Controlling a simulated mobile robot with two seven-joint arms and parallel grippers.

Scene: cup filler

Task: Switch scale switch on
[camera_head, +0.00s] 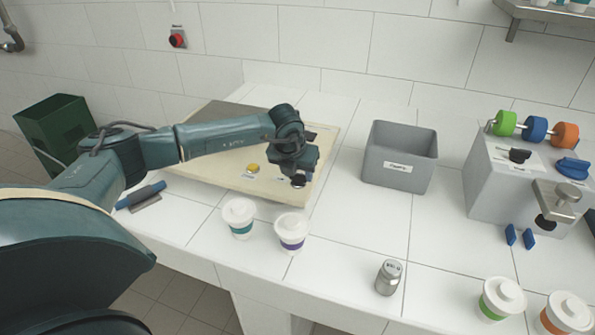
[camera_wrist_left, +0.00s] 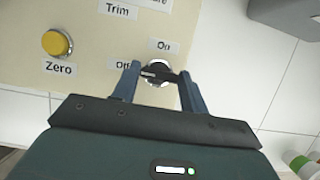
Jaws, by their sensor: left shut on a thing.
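The scale switch (camera_wrist_left: 158,71) is a small round, light-rimmed knob with a dark bar across it. In the left wrist view it sits on a cream panel (camera_wrist_left: 92,75), between an "On" label above and an "Off" label at left. My left gripper (camera_wrist_left: 157,84) is shut on the switch, one finger on each side. In the head view my left gripper (camera_head: 299,181) is at the right front corner of the cream scale panel (camera_head: 222,178) and hides most of the switch. I cannot tell which label the switch points to. My right gripper is not in view.
A yellow Zero button (camera_head: 253,168) is left of the gripper. A grey bin (camera_head: 399,158), a metal shaker (camera_head: 388,277) and a grey machine (camera_head: 490,175) are to the right. Free counter lies between.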

